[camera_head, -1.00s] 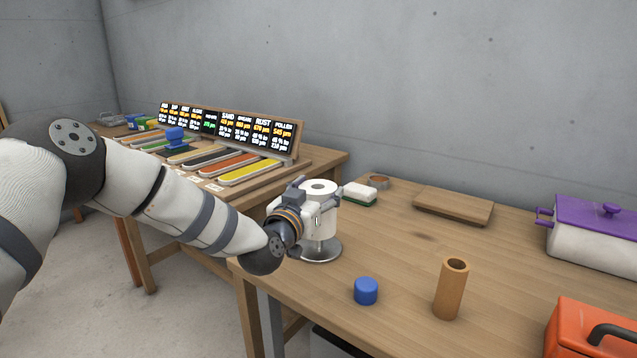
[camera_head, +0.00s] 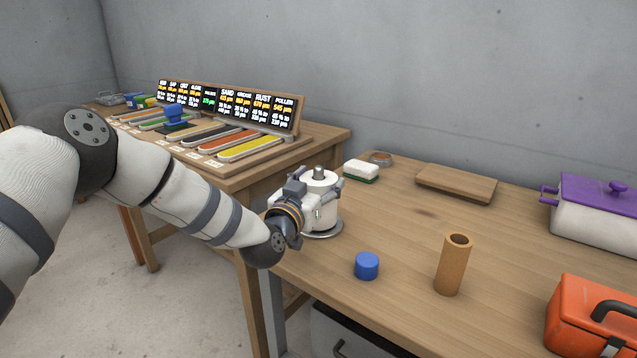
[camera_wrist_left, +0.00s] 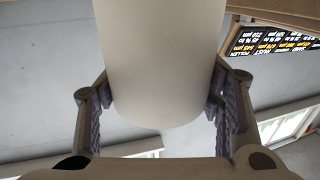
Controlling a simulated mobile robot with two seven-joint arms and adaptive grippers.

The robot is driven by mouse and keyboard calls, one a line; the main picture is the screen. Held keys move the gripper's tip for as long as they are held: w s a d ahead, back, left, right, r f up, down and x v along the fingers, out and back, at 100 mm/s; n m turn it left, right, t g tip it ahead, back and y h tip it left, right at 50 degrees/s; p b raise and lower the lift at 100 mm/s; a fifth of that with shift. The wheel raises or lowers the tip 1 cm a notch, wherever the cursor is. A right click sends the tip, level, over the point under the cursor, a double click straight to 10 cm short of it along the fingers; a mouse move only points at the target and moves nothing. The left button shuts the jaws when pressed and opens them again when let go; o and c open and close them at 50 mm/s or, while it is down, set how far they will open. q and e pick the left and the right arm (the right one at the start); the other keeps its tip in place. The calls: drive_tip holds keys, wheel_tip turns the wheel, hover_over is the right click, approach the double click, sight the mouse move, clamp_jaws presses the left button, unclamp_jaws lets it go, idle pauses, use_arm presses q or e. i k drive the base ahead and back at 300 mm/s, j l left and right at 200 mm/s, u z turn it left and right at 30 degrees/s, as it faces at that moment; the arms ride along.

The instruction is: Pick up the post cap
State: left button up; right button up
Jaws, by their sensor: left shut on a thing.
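A short blue cap (camera_head: 367,266), which I take to be the post cap, stands upright on the wooden table (camera_head: 402,220), apart from my gripper. My left gripper (camera_head: 311,198) is shut on a white paper roll (camera_head: 329,213) at the table's left end. The roll is around the post of a metal stand (camera_head: 327,234), and the post's grey tip shows above it. In the left wrist view, the roll (camera_wrist_left: 162,65) sits between the two fingers (camera_wrist_left: 160,100). The right gripper is not in view.
A brown tube (camera_head: 452,268) stands right of the blue cap, with an orange toolbox (camera_head: 580,322) beyond. A sponge (camera_head: 361,171), a wooden board (camera_head: 456,184) and a purple-lidded pot (camera_head: 595,210) are farther back. The table between cap and board is clear.

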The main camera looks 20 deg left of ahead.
sight(366, 263)
drive_tip(key=k+j, duration=0.15)
drive_tip(key=k, duration=0.85)
